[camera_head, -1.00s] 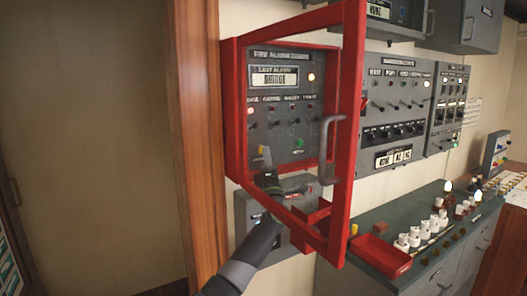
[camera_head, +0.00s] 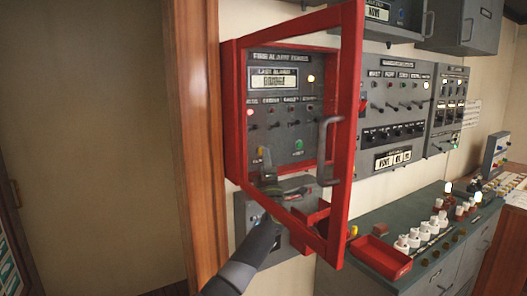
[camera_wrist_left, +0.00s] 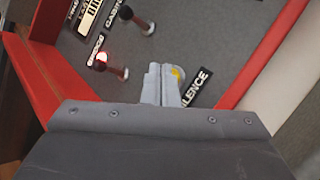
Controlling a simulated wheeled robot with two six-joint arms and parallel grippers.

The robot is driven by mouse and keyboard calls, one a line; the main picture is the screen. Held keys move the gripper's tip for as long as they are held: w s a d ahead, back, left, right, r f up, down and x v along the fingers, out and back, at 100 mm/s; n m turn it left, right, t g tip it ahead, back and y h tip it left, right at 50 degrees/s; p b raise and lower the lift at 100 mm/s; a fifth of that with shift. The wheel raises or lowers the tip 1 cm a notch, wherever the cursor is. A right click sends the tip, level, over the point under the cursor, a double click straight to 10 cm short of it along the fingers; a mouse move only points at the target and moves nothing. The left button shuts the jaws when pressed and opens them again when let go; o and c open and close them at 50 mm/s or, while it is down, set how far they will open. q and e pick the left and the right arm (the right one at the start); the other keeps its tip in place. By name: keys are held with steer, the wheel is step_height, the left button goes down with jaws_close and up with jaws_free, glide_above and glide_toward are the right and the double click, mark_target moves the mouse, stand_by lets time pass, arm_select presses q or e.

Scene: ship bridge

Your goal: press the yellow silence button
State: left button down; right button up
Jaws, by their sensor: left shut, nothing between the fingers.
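The yellow silence button (camera_head: 261,151) is low on the left of the grey fire alarm panel (camera_head: 285,90), inside a red-framed box. In the left wrist view the yellow button (camera_wrist_left: 178,74) is partly hidden behind my fingertips, next to the "SILENCE" label (camera_wrist_left: 196,84). My left gripper (camera_head: 267,163) is shut and empty, reaching in with its tips at the button. The same fingertips show in the left wrist view (camera_wrist_left: 164,72); whether they touch the button I cannot tell. My right gripper is not in view.
The box's red door frame (camera_head: 346,120) stands open, its handle (camera_head: 326,150) to the right of my arm. A green button (camera_head: 299,145) lies right of the yellow one. A red lamp (camera_wrist_left: 101,57) is lit. A console (camera_head: 400,262) with a red tray (camera_head: 380,256) stands to the right.

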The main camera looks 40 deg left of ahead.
arm_select(q)
steer(key=shift+s+a+r+p, duration=0.1)
steer(key=shift+r+p, duration=0.2)
steer(key=shift+r, duration=0.35)
steer(key=shift+f, duration=0.1)
steer(key=shift+s+d+f+p, duration=0.15)
steer(key=shift+d+p, duration=0.25)
steer(key=shift+p, duration=0.35)
steer(key=d, duration=0.1)
steer(key=s+d+p, duration=0.1)
steer(key=d, duration=0.1)
steer(key=shift+s+d+f+p, duration=0.15)
steer(key=shift+d+f+p, duration=0.05)
steer(key=shift+f+p, duration=0.15)
